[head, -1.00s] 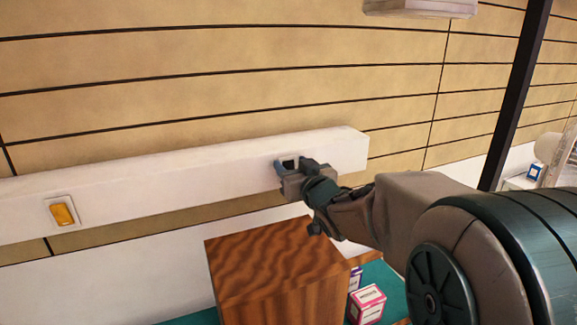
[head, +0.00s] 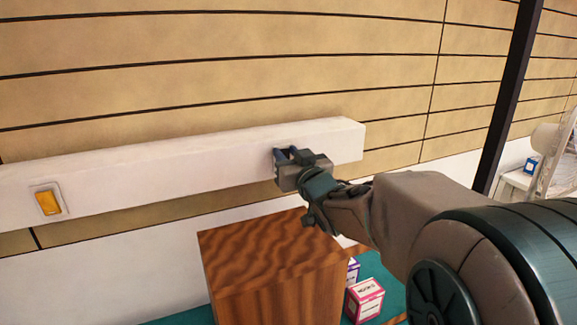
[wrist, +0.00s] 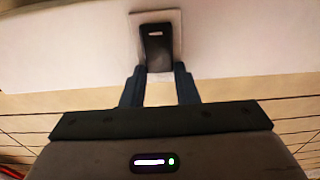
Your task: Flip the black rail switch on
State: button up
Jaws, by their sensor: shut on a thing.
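The black rail switch (wrist: 157,42) sits in a pale plate on the white rail in the wrist view. My gripper (wrist: 160,69) has its two dark fingers at the switch's lower end, one on each side, and is shut on it. In the head view my gripper (head: 286,154) is at the rail's front face near its right end. The gripper hides the black switch there.
The white rail (head: 160,172) runs along the tan panelled wall. An orange switch (head: 47,202) is on its left part. A wooden box (head: 265,265) stands below my gripper, with a small pink-and-white box (head: 364,300) beside it. A dark post (head: 507,100) rises at right.

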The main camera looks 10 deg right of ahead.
jog(key=shift+s+f+t+b, duration=0.1)
jog(key=shift+f+t+b, duration=0.35)
jog(key=shift+b, duration=1.6)
jog(key=shift+s+f+t+b, duration=0.1)
jog(key=shift+t+b, duration=0.65)
jog(key=shift+b, duration=1.25)
jog(key=shift+o, duration=0.2)
jog(key=shift+r+y+b, duration=0.2)
jog(key=shift+y+b, duration=0.1)
jog(key=shift+b, duration=0.3)
jog(key=shift+c, duration=0.2)
jog(key=o, duration=1)
